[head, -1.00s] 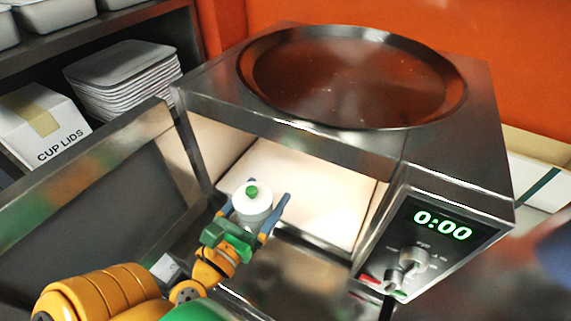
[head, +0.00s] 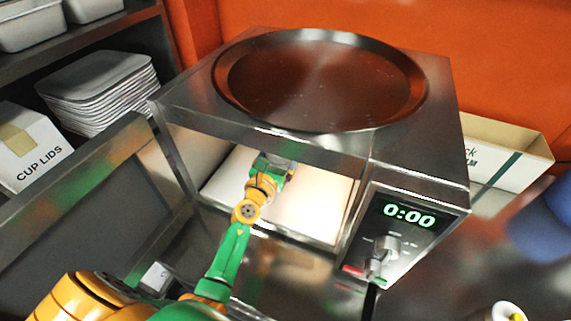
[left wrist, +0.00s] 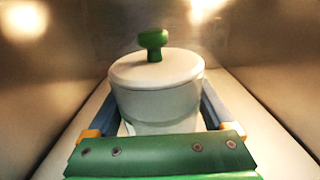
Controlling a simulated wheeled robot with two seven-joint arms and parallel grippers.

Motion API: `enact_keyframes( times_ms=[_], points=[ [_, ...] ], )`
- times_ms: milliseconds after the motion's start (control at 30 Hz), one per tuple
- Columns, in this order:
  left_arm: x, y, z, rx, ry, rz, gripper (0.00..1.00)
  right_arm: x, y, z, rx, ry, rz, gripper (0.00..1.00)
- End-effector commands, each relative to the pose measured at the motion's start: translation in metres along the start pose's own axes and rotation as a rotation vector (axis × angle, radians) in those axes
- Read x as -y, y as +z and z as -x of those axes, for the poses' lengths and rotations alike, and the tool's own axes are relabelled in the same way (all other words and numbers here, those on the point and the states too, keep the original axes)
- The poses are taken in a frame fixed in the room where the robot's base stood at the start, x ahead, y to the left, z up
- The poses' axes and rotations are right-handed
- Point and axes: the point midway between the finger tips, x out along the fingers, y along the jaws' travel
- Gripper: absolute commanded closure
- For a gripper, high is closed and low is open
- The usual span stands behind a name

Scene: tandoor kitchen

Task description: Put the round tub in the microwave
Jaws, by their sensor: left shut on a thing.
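The round tub (left wrist: 158,85) is white with a lid and a green knob. It is upright between the blue fingers of my left gripper (left wrist: 160,112), which is shut on it. In the left wrist view both are inside the lit microwave cavity, with metal walls on both sides. In the head view my left arm reaches through the front opening of the microwave (head: 420,165); the gripper's fingers and the tub are hidden under its top. I cannot tell whether the tub touches the pale cavity floor (head: 312,205). My right gripper is not in view.
The microwave door (head: 75,215) stands open at the left. A large round pan (head: 320,80) rests on top. The control panel (head: 405,225) reads 0:00. Stacked white trays (head: 95,85) and a cup lids box (head: 30,145) are on the left; a cardboard box (head: 510,155) stands behind right.

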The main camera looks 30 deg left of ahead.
Motion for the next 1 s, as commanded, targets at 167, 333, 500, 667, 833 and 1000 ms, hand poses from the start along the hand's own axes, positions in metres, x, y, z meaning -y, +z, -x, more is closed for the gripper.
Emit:
enact_keyframes(
  times_ms=[167,333,500,667,833,1000],
  points=[
    [0.0,-0.029,0.0,0.0,0.0,-0.001,1.0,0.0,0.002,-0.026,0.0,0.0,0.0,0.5],
    [0.0,-0.047,-0.004,0.001,0.0,0.0,1.0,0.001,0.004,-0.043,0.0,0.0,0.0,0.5],
    [0.0,-0.043,-0.004,0.0,0.0,0.001,1.0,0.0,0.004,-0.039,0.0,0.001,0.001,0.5],
    [0.0,-0.045,-0.003,-0.001,0.0,0.001,0.0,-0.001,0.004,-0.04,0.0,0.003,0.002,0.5],
    [0.0,-0.044,-0.003,0.0,0.0,0.001,0.0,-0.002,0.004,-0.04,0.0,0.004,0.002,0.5],
    [0.0,-0.043,0.008,-0.002,0.0,0.001,0.0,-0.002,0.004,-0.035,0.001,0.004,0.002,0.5]
  ],
)
